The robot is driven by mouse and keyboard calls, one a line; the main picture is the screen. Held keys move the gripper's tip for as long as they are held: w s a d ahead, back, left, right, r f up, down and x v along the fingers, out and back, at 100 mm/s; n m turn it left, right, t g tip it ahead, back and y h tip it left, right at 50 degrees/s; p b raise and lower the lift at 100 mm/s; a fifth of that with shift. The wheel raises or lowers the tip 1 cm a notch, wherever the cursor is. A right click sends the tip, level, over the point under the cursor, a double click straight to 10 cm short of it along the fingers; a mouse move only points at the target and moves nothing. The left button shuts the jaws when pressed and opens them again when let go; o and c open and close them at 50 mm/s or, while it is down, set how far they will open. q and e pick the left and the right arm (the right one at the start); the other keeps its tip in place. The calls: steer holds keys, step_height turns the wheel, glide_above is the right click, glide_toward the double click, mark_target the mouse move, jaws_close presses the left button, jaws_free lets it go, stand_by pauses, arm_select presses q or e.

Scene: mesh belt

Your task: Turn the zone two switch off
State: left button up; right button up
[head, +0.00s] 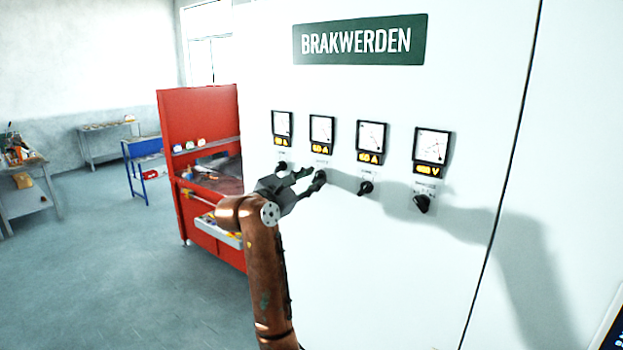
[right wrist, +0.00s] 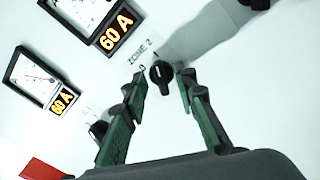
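The zone two switch is a black rotary knob (right wrist: 160,73) on the white panel, under the printed label "ZONE 2". A pale mark shows on the knob on the side toward the label; I cannot read its exact setting. In the head view the knob (head: 320,177) is just right of my right gripper's fingertips. My right gripper (head: 305,182) is open, with its green-lit fingers on either side of the knob in the right wrist view. I see a small gap beside the knob; no contact shows. My left gripper is not in view.
The white cabinet (head: 350,270) carries a row of meters with amber readouts. Other black knobs sit close by: zone one (head: 282,167) at left, and two to the right (head: 366,187), (head: 422,203). A red workbench (head: 200,110) stands left of the cabinet.

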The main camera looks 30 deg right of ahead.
steer(key=shift+c, duration=0.2)
jaws_close()
steer(key=shift+n, duration=0.3)
steer(key=n, duration=0.5)
steer(key=shift+w, duration=0.15)
steer(key=n, duration=0.6)
steer(key=shift+a, duration=0.1)
steer(key=shift+r+n, duration=0.1)
steer(key=shift+n, duration=0.3)
